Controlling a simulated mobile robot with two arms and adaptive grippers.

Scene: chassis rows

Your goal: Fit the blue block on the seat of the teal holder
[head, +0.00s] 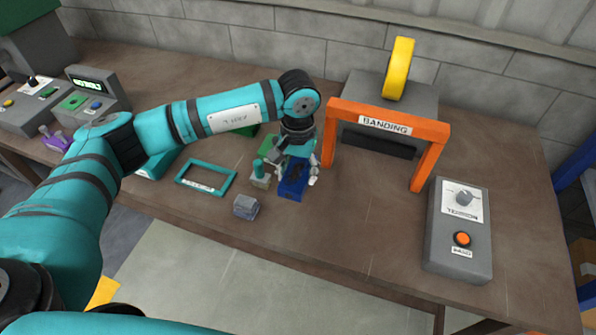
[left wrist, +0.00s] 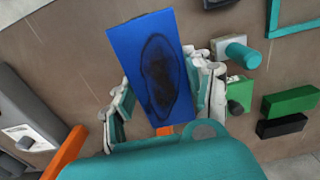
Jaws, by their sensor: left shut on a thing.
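My left gripper (head: 296,174) is shut on the blue block (head: 291,191), above the middle of the bench near the orange arch. In the left wrist view the block (left wrist: 142,45) is a flat blue slab with a dark oval on its face, between the two fingers (left wrist: 162,95). A teal upright peg on a pale base (head: 260,178) stands just left of the block. A teal rectangular frame (head: 180,180) lies farther left. I cannot tell which of these teal things is the holder. My right gripper is not in view.
An orange arch marked BANDING (head: 440,134) stands to the right, with a grey control box (head: 447,215) beyond it. A small grey block (head: 246,207) lies near the front edge. A green block (left wrist: 290,102) and a black block (left wrist: 281,127) lie nearby.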

